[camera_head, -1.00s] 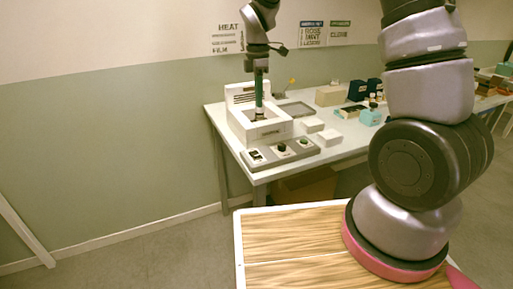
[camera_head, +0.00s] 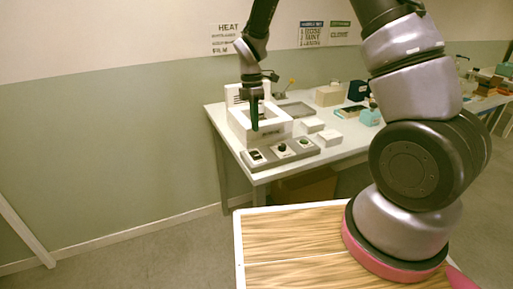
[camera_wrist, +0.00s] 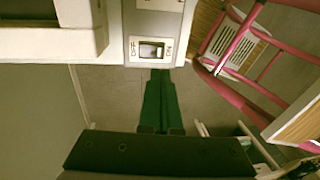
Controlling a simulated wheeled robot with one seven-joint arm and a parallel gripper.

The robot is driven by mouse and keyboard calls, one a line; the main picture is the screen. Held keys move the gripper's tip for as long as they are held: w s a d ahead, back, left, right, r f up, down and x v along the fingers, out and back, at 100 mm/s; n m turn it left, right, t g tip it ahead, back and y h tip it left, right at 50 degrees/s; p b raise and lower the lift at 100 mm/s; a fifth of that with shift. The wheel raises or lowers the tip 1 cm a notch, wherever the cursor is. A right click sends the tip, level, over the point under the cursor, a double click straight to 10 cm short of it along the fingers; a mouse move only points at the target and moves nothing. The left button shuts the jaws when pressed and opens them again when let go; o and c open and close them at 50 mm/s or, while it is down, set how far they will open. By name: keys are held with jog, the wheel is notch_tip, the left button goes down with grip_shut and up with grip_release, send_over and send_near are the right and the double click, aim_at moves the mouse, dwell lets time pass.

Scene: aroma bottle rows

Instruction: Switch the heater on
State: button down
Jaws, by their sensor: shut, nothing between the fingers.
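The heater is a white box (camera_head: 240,122) with an open top at the near left of the table. A grey control strip (camera_head: 270,160) lies in front of it, with a rocker switch (camera_head: 255,156) at its left end and knobs farther right. In the wrist view the rocker switch (camera_wrist: 152,50) sits in a pale plate with small marks on both sides; I cannot tell its position. My gripper (camera_head: 254,130) points down in front of the heater, shut and empty. In the wrist view its dark green fingertips (camera_wrist: 160,74) appear just below the switch plate; contact cannot be told.
Small white boxes (camera_head: 329,138) and a grey tray (camera_head: 296,109) stand right of the heater. A teal bottle (camera_head: 370,117) and dark boxes are farther right. The table's near left edge is close to the strip. A pink-railed frame (camera_wrist: 235,45) shows in the wrist view.

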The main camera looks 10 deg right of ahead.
aim_at(257, 155)
jog(key=f, duration=0.6)
jog(key=s+f, duration=0.1)
jog(key=f, duration=0.1)
jog(key=shift+d+f, duration=0.2)
jog(key=shift+f, duration=0.2)
jog(key=shift+s+f, duration=0.2)
jog(key=shift+w, duration=0.2)
jog(key=shift+w+a+r, duration=0.2)
jog(key=shift+w, duration=0.4)
